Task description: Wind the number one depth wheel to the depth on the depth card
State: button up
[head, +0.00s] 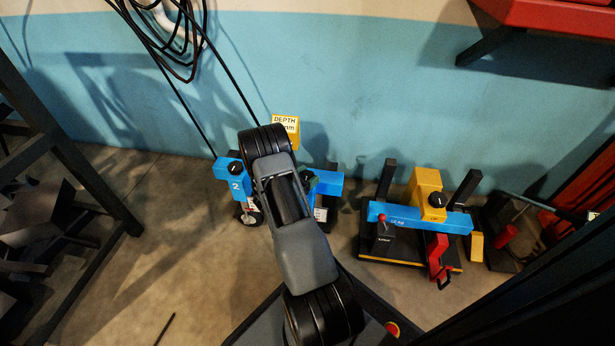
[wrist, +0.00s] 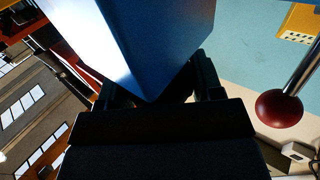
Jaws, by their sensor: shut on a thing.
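A yellow block with a white label, likely the same card (wrist: 298,24), shows in the wrist view. The blue unit's right block (head: 328,181) is partly behind my arm. I cannot make out the number one depth wheel. My gripper (wrist: 160,95) is hidden by my arm in the head view. In the wrist view it is shut, with a large blue block (wrist: 150,45) covering its fingertips and what they hold.
The blue block marked 2 (head: 234,184) has a black knob and a small wheel below it. A red ball on a metal rod (wrist: 280,108) is close right of my gripper. A dark rack stands left; cables hang above.

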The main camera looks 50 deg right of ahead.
jog(key=shift+c, duration=1)
jog(key=shift+t, duration=0.3)
